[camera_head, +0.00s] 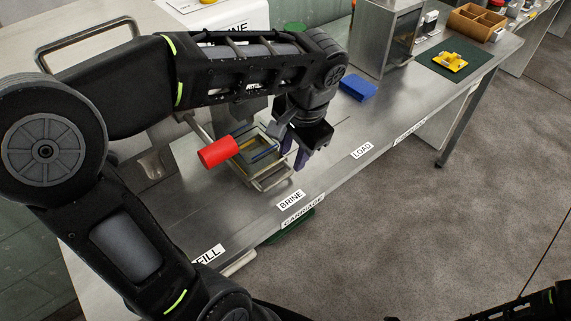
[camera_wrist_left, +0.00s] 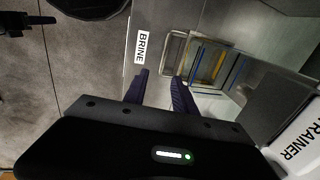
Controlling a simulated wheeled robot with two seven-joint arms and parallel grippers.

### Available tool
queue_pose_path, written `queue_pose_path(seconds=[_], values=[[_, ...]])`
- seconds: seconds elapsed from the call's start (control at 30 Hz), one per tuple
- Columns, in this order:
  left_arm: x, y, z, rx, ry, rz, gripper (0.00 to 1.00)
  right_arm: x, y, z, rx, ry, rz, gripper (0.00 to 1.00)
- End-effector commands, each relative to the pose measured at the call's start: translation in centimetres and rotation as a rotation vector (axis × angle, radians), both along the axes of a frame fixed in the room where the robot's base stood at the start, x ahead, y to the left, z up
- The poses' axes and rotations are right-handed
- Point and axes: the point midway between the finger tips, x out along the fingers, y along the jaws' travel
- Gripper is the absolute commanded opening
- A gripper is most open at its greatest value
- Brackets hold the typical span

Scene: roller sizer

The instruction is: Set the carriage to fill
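The carriage (camera_head: 268,176) is a metal frame holding a small tray with yellow and blue strips, on the steel bench behind the BRINE label (camera_head: 290,200). A red cylindrical handle (camera_head: 218,152) sticks out on its left. The FILL label (camera_head: 208,254) is further left along the front edge, and the LOAD label (camera_head: 362,150) is to the right. My left gripper (camera_head: 294,158) is over the carriage's right side, pointing down. In the left wrist view, its fingers (camera_wrist_left: 160,76) are apart with nothing between them, and the carriage frame (camera_wrist_left: 172,52) lies just beyond. The red handle is not visible there.
A blue block (camera_head: 358,88) and a steel box (camera_head: 384,40) stand to the right. Further right are a green mat with a yellow part (camera_head: 450,61) and a wooden tray (camera_head: 476,22). The bench front between BRINE and FILL looks clear.

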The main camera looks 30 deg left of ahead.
Motion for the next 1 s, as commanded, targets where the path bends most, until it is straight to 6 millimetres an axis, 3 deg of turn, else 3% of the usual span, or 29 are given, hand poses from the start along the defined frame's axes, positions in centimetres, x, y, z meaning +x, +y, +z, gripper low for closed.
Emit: queue_pose_path(seconds=[0.17,0.6,1.0], values=[[0.1,0.3,-0.9,0.001,0.002,0.001,0.33,0.0,0.1,0.1,0.001,-0.001,0.003,0.36],[0.4,1.4,-6.9,0.0,0.003,0.003,0.33,0.0,0.1,0.4,0.0,0.0,0.002,0.36],[0.5,1.6,-7.7,0.0,0.0,0.001,0.31,0.0,0.1,0.4,0.0,0.0,0.002,0.36]])
